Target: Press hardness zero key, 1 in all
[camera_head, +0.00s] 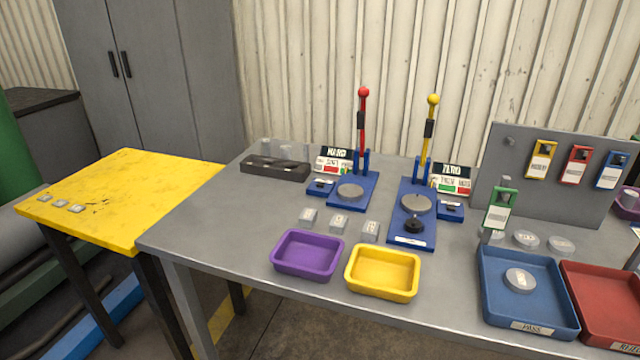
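Two blue bench devices stand on the grey table. The left device (360,204) has a red-knobbed lever (363,92) and a sign that appears to read "HARD" (337,153). A small blue key box (320,188) sits at its left. The right device (425,229) has a yellow-knobbed lever (433,99) and a sign that appears to read "ZERO" (452,169). A small blue key box (450,209) sits at its right. The lettering on both key boxes is too small to read, so I cannot tell which is the hardness zero key. Neither of my grippers is in view.
A purple tray (307,274) and a yellow tray (384,292) lie at the front. Several grey blocks (339,221) lie behind them. Blue (497,315) and red (598,331) trays, a green tag (501,207) and a tag board (550,200) stand right. The table's left front is clear.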

